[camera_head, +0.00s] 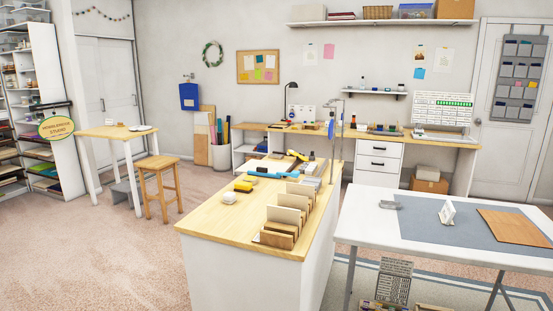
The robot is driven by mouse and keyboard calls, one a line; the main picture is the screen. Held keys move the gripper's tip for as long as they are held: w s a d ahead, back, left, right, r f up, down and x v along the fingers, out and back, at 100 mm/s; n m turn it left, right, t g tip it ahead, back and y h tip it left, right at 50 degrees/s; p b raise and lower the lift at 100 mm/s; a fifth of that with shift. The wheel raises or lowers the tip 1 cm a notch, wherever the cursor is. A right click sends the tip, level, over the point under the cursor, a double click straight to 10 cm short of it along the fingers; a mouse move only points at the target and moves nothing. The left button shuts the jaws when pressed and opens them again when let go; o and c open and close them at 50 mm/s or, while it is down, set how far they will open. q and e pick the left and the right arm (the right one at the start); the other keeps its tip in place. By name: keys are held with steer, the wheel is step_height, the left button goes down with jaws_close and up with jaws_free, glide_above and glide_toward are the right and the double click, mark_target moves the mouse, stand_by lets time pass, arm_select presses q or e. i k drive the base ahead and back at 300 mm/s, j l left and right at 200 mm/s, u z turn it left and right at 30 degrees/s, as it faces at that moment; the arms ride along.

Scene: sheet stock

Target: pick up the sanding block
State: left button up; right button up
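No gripper and no arm of mine shows in the head view. Several small items lie on the wooden top of the central island (208,216). A small yellow block-like item (243,186) lies near its left edge; it may be the sanding block, but it is too small to tell. A small white round item (229,198) sits just in front of it. A long blue item (264,175) lies behind it, and a yellow and dark tool (297,155) lies farther back.
A rack of upright wooden sheets (281,226) stands at the island's front right. A white table (368,229) with a grey mat and brown board stands at right. A stool (160,170) and small table (113,132) stand at left. The carpet (120,260) left of the island is clear.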

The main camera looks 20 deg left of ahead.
mark_target(240, 185)
steer(key=i+j+u, duration=0.95)
steer(key=j+u, duration=0.25)
steer(key=i+j+u, duration=0.15)
steer(key=i+u, duration=0.15)
steer(key=u, duration=0.15)
steer(key=i+j+u, duration=0.15)
steer(key=i+u, duration=0.2)
steer(key=u, duration=0.15)
steer(key=i+u, duration=0.35)
steer(key=u, duration=0.15)
steer(key=i+z, duration=0.1)
steer(key=i, duration=0.5)
steer(key=i+j, duration=0.2)
steer(key=i, duration=0.4)
steer(key=i+l+z, duration=0.25)
steer(key=z, duration=0.2)
steer(key=i+l+z, duration=0.1)
steer(key=i+z, duration=0.55)
steer(key=z, duration=0.2)
steer(key=i+z, duration=0.45)
steer(key=i+j+z, duration=0.2)
steer(key=z, duration=0.25)
